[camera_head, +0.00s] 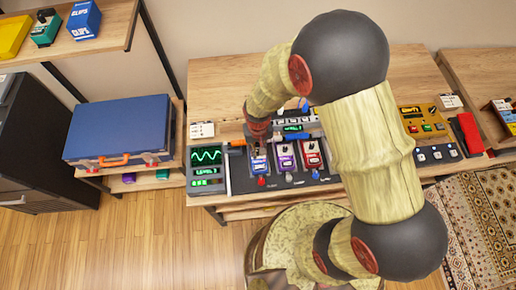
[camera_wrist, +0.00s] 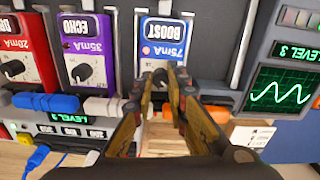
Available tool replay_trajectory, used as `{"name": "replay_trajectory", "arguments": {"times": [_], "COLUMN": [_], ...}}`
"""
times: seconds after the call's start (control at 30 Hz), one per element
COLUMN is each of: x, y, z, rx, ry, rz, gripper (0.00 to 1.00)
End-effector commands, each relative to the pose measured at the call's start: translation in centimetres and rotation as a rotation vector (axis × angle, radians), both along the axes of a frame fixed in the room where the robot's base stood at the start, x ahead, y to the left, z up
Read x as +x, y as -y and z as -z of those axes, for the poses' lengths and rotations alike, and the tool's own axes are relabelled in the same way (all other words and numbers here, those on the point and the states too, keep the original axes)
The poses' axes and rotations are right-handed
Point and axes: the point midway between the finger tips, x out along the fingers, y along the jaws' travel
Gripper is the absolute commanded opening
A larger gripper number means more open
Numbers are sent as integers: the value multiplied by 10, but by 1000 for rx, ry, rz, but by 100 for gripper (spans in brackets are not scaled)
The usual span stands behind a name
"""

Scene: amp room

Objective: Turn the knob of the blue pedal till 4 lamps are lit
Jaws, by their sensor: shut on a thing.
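The blue pedal (camera_wrist: 165,37), marked BOOST and 75mA, appears upside down in the wrist view; in the head view the blue pedal (camera_head: 261,169) is the left one of three pedals. My gripper (camera_wrist: 163,80) is at its knob, with the fingertips closed in on either side of it. The knob is mostly hidden between the fingers, so its pointer cannot be read. A grey meter unit (camera_head: 207,166) left of the pedals shows a green wave.
A purple ECHO pedal (camera_wrist: 86,45) and a red pedal (camera_wrist: 25,50) stand close beside the blue one. Blue and white plugs (camera_wrist: 50,102) lie near my fingers. A blue case (camera_head: 118,130) is to the left, and a yellow unit (camera_head: 424,121) to the right.

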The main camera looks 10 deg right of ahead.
Motion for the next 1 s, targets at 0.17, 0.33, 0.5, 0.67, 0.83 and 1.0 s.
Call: {"name": "replay_trajectory", "arguments": {"times": [0.17, 0.33, 0.5, 0.67, 0.83, 1.0], "x": [0, 0, 0, 0, 0, 0], "y": [0, 0, 0, 0, 0, 0], "z": [0, 0, 0, 0, 0, 0], "rx": [0, 0, 0, 0, 0, 0], "ry": [0, 0, 0, 0, 0, 0], "rz": [61, 87, 91, 90, 90, 90], "gripper": [0, 0, 0, 0, 22, 32]}}
